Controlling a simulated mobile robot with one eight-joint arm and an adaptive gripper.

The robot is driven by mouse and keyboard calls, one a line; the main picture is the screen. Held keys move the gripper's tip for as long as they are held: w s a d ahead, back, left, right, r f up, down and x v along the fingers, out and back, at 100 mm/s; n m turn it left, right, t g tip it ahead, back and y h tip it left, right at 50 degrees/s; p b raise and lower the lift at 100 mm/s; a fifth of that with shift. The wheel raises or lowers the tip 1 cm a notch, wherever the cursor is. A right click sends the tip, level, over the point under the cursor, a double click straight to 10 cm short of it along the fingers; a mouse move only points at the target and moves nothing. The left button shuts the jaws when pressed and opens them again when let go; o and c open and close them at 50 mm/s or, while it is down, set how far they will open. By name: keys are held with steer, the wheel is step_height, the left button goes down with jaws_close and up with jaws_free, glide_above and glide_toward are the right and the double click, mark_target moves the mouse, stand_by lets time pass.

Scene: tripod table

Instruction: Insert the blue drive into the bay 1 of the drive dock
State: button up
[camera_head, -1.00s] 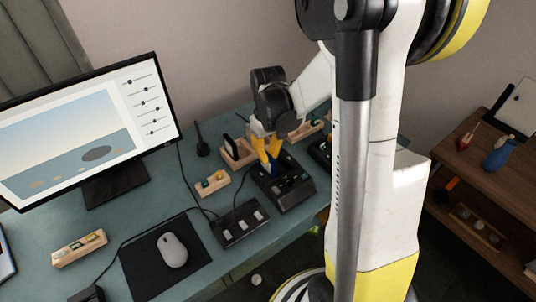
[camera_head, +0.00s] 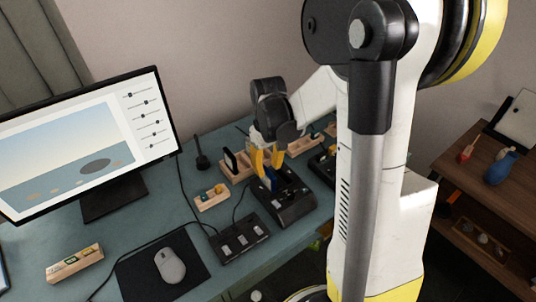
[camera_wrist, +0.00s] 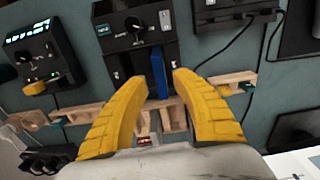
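The blue drive (camera_head: 269,179) stands upright at the black drive dock (camera_head: 291,209) on the teal table. It also shows in the wrist view (camera_wrist: 159,74), against the dock (camera_wrist: 130,35) with its dark knob. Its lower end appears seated in the dock; I cannot tell which bay or how deep. My gripper (camera_head: 267,167) is above the dock, pointing down. In the wrist view its yellow fingers (camera_wrist: 160,82) are spread on either side of the drive, with a visible gap on both sides. The bay openings are mostly hidden.
A black switch box (camera_head: 240,237) with a cable lies in front of the dock. Wooden holders (camera_head: 212,200) stand left of and behind it. Another black device (camera_wrist: 38,45) stands beside the dock. A mouse (camera_head: 170,265) and monitor (camera_head: 95,140) are at left.

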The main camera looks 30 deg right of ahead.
step_height(320, 180, up, 10)
steer(key=shift+r, duration=0.15)
steer(key=shift+s, duration=0.1)
stand_by(0.5)
steer(key=s+a+r+t, duration=0.3)
steer(key=s+a+t, duration=0.4)
steer(key=s+a, duration=0.3)
steer(key=a, duration=0.3)
steer(key=shift+s+a+r, duration=0.25)
steer(key=shift+s+r, duration=0.05)
steer(key=shift+s, duration=0.1)
